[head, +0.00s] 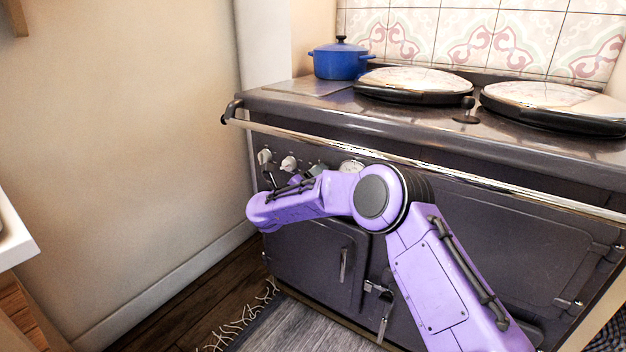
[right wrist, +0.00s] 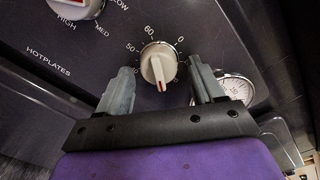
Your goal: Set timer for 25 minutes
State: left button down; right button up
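The timer knob (right wrist: 159,66) is a round cream dial with a red pointer line, on the dark front panel of the stove. In the right wrist view its red line points down, and the printed 60, 50 and 0 show around its upper side. My right gripper (right wrist: 162,72) is open, with one grey finger on each side of the knob; I cannot tell whether either finger touches it. In the head view my purple right arm reaches to the stove's control panel and hides most of the timer area. My left gripper is not in view.
A hotplates knob (right wrist: 76,6) is left of the timer, and a round gauge (right wrist: 236,90) is close to the right finger. A chrome rail (head: 420,162) runs along the stove front above the panel. A blue pot (head: 340,61) stands on top.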

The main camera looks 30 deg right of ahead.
jog(key=p+v, duration=0.1)
jog(key=v, duration=0.9)
jog(key=shift+a, duration=0.2)
jog(key=a+f+n+t+y, duration=0.5)
jog(key=f+n, duration=0.5)
jog(key=n, duration=0.5)
jog(key=s+f+n+g+y, duration=0.4)
jog(key=s+f+n+y, duration=0.4)
jog(key=s+f+n, duration=1.15)
jog(key=s+d+f+m+g, duration=0.1)
jog(key=s+f+g, duration=0.15)
jog(key=s, duration=0.85)
jog(key=s+d+f+m+g, duration=0.2)
jog(key=s+f, duration=0.2)
jog(key=s, duration=0.8)
notch_tip(320, 180, up, 22)
jog(key=p, duration=2.3)
jog(key=shift+a, duration=0.2)
